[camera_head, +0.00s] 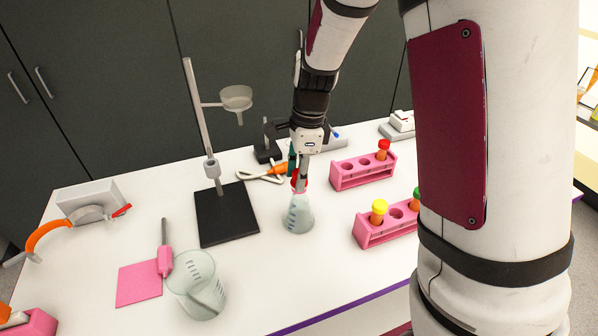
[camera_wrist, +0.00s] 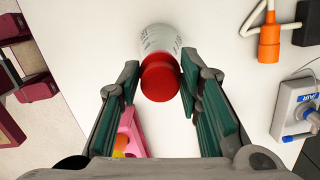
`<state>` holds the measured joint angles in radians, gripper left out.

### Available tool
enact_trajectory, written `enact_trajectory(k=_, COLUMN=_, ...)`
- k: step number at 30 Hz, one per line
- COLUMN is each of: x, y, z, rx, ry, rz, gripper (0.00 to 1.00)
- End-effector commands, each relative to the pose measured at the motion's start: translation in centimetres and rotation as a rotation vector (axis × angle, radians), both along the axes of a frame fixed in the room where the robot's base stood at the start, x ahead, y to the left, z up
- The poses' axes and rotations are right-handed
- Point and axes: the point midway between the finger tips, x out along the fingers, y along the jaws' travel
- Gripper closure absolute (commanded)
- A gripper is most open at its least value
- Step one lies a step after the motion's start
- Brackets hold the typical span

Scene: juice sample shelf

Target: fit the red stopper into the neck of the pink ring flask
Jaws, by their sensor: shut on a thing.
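The red stopper (camera_wrist: 160,80) sits between the fingertips in the wrist view, directly in front of the flask (camera_wrist: 161,40). A bit of red shows at the flask's top in the head view. The stopper and fingers hide the neck, so I cannot tell whether the stopper is in it or just above it.
Pink tube racks (camera_head: 363,172) with capped tubes stand right of the flask. A black-based stand (camera_head: 226,217) is to its left, with a beaker (camera_head: 197,290) and pink mat (camera_head: 138,284) further front-left. An orange-plugged cable (camera_head: 258,176) lies behind. The table around the flask is clear.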

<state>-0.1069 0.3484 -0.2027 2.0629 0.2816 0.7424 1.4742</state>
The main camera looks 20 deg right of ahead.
Motion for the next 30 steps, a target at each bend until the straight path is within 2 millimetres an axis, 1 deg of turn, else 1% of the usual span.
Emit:
enact_trajectory(k=5, x=0.0, y=0.0, z=-0.1, rx=0.0, ry=0.0, rz=0.0, gripper=0.91)
enact_trajectory(k=6, x=0.0, y=0.0, z=-0.1, rx=0.0, ry=0.0, rz=0.0, gripper=0.65)
enact_trajectory(k=9, x=0.0, y=0.0, z=-0.1, rx=0.0, ry=0.0, rz=0.0, gripper=0.44)
enact_trajectory(k=20, x=0.0, y=0.0, z=0.2, rx=0.0, ry=-0.001, rz=0.0, gripper=0.44)
enact_trajectory(k=23, x=0.1, y=-0.1, z=1.1, rx=0.001, ry=-0.003, rz=-0.001, gripper=0.44)
enact_trajectory(k=26, x=0.1, y=-0.3, z=2.8, rx=0.001, ry=-0.005, rz=-0.001, gripper=0.44)
enact_trajectory(k=30, x=0.0, y=-0.7, z=5.7, rx=0.001, ry=-0.007, rz=-0.001, gripper=0.44)
